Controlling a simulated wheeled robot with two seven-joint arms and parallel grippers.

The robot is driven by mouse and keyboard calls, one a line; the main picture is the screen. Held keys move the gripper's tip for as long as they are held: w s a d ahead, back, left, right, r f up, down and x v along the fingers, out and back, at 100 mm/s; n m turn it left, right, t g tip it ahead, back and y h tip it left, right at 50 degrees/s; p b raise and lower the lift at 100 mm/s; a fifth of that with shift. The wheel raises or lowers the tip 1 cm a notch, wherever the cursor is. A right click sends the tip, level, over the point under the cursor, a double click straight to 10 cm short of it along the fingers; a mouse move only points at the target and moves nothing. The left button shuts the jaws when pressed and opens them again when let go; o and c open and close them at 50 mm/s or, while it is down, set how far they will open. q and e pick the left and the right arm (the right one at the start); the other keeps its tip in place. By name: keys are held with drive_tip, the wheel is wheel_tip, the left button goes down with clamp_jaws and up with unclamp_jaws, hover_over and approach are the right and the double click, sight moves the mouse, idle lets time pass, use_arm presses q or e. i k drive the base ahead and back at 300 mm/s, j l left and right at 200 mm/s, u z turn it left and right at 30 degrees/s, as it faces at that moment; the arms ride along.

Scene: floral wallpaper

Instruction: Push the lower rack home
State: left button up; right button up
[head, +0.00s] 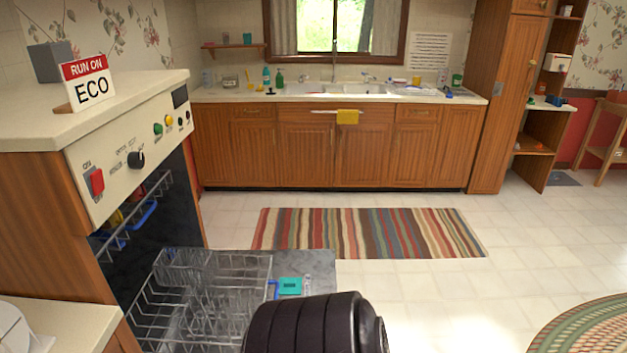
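The dishwasher (128,160) stands at the left with its door (318,268) folded down flat. The lower rack (262,263), a grey wire basket, is pulled out over the open door. A blue piece (273,290) shows on the rack's right side. A black ribbed part of my own arm covers the rack's near right corner. Neither of my grippers shows, and I cannot see whether anything touches the rack.
The upper rack (150,190), with blue pieces, sits inside the dishwasher. A teal item (290,285) lies on the door right of the lower rack. A striped rug (365,232) lies beyond, with clear tiled floor (455,290) to the right.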

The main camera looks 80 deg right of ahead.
sight(269, 281)
drive_tip(key=z, duration=2.2)
drive_tip(key=i+l+u, duration=0.1)
drive_tip(key=i+l, duration=0.1)
drive_tip(key=l, duration=0.05)
